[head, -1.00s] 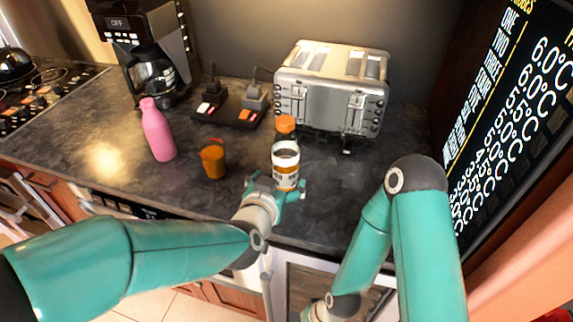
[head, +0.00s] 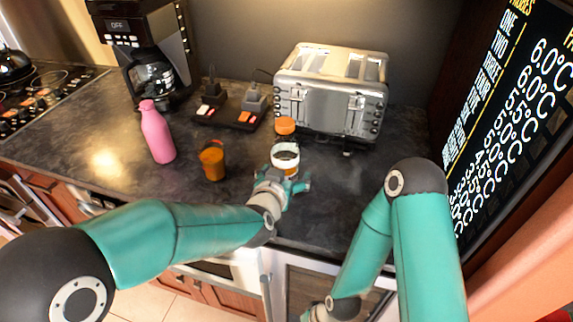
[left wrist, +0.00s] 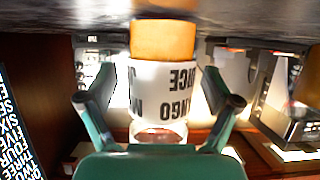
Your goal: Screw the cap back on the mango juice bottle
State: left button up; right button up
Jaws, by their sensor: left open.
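The mango juice bottle (head: 285,152) stands upright on the dark counter, with an open, pale rim on top. Its lower part is hidden by my left gripper in the head view. In the left wrist view the bottle (left wrist: 163,88) appears upside down, with its white label and orange juice. My left gripper (head: 287,187) is open, its fingers on either side of the bottle; contact is not clear. An orange cap (head: 285,125) shows just behind the bottle; what is under it is mostly hidden. My right gripper is out of view; its arm hangs at the right.
A toaster (head: 331,92) stands behind the bottle. The counter right of the bottle is clear.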

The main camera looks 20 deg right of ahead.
aim_at(282, 149)
pick_arm(q)
jog(key=c, duration=1.4)
jog(key=shift+r, duration=0.1)
notch_tip(282, 149, up, 9)
jog(key=shift+f+p, duration=0.2)
jog(key=shift+p, duration=1.05)
notch_tip(282, 149, up, 11)
jog(key=p, duration=0.6)
jog(key=shift+r+p, duration=0.15)
jog(key=shift+p, duration=0.15)
jog(key=o, duration=0.6)
grip_shut()
